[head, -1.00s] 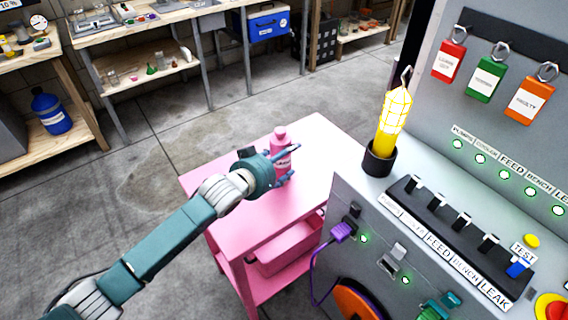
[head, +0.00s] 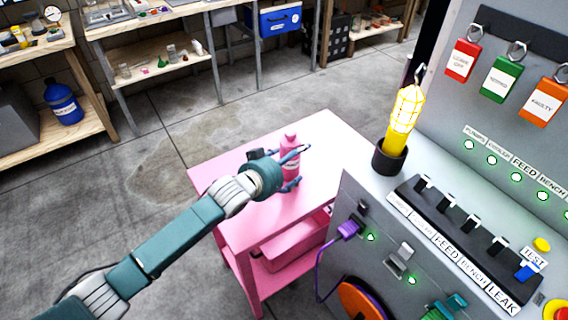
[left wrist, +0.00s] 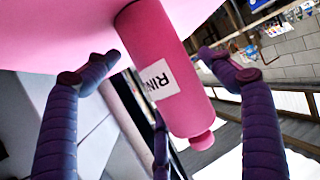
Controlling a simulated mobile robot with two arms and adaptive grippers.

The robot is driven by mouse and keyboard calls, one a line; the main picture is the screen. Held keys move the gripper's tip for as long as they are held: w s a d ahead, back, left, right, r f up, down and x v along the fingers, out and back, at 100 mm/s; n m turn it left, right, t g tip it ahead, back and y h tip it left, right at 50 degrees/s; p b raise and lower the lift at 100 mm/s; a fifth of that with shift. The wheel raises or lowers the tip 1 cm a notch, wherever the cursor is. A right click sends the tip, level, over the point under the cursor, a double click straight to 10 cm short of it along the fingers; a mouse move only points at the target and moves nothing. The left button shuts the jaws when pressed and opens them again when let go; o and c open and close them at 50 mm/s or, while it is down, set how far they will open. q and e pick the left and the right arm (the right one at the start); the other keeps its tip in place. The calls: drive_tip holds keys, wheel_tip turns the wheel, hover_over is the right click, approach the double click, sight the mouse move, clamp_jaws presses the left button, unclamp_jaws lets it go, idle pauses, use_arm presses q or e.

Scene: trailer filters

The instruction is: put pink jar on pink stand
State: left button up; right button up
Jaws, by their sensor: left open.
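The pink jar (head: 291,165), a bottle-like jar with a white label, stands upright on the pink stand (head: 318,140), near the middle of its top. It fills the centre of the left wrist view (left wrist: 165,65), where its label reads "RIN" in part. My left gripper (head: 296,168) is open, with its fingers on either side of the jar. In the left wrist view the fingertips are apart from the jar, with gaps on both sides. My right gripper is not in view.
A grey control panel with a switch strip (head: 465,240) and a yellow lamp in a black holder (head: 389,156) stands close to the stand's right side. A purple plug (head: 348,229) sticks out of its front. Wooden benches line the back; the floor between is clear.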

use_arm(q)
drive_tip(key=v, duration=1.1)
drive_tip(key=shift+s+a+r, duration=0.15)
drive_tip(key=shift+a, duration=0.05)
